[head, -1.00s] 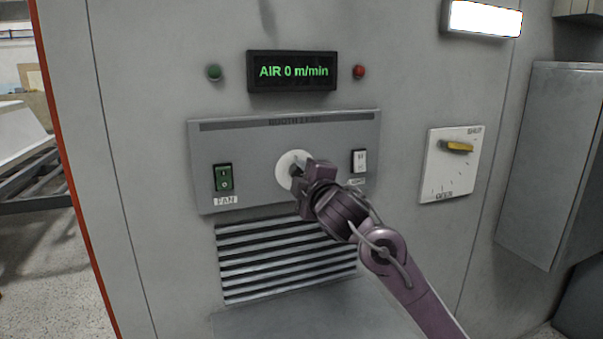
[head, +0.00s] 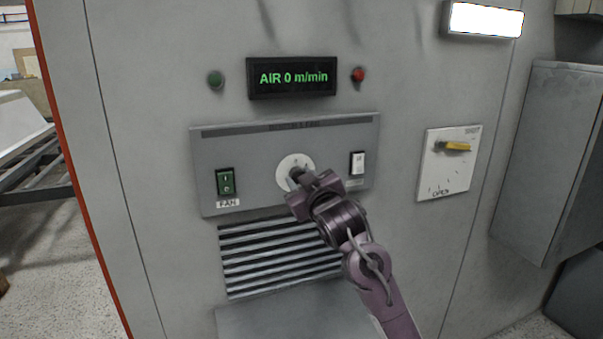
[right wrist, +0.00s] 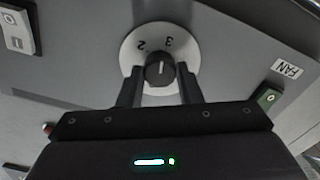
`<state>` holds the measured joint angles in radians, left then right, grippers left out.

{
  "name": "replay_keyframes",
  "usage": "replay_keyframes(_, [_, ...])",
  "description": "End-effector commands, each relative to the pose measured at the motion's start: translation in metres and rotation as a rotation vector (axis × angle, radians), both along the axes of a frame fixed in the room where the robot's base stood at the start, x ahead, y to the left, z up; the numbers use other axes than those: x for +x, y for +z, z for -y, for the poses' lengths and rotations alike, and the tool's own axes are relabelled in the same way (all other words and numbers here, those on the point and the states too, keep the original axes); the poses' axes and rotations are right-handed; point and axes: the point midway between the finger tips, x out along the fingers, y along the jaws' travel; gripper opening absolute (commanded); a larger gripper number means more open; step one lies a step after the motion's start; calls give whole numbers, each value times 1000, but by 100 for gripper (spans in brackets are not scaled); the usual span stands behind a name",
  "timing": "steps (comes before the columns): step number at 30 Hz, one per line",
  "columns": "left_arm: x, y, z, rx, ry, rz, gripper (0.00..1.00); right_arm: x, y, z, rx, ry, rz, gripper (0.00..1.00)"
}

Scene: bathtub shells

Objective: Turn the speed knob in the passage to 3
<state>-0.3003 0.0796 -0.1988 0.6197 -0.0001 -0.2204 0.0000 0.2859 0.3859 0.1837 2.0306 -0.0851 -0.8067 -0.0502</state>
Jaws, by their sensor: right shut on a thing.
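The speed knob (right wrist: 159,73) is black with a white line and sits on a round white dial (right wrist: 186,48). In the right wrist view the dial shows a 2 and a 3; the line points up towards them, seemingly nearer the 3. The rest of the dial is hidden by my fingers. My right gripper (right wrist: 160,69) is shut on the knob, one finger on each side. In the head view the right gripper (head: 297,177) covers most of the knob, and the dial (head: 284,163) shows around it. My left gripper is not in view.
The grey panel (head: 250,150) holds a green fan switch (head: 225,181) and a white switch (head: 357,163). Above, a display (head: 292,78) reads AIR 0 m/min, between green and red lamps. Vent slats (head: 275,255) lie below.

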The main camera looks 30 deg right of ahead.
Motion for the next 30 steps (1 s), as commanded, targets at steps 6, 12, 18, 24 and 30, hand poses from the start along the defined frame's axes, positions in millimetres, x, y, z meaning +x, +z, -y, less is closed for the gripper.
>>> replay_keyframes(6, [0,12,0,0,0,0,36,0,-1,0,123,0,22,9])
replay_keyframes(12, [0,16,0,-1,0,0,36,0,-2,0,184,-1,38,9])
replay_keyframes(18, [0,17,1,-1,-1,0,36,0,-3,0,207,-1,43,9])
replay_keyframes(24, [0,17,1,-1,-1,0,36,0,-3,0,209,0,43,9])
replay_keyframes(30, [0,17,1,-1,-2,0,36,0,-3,0,209,0,43,37])
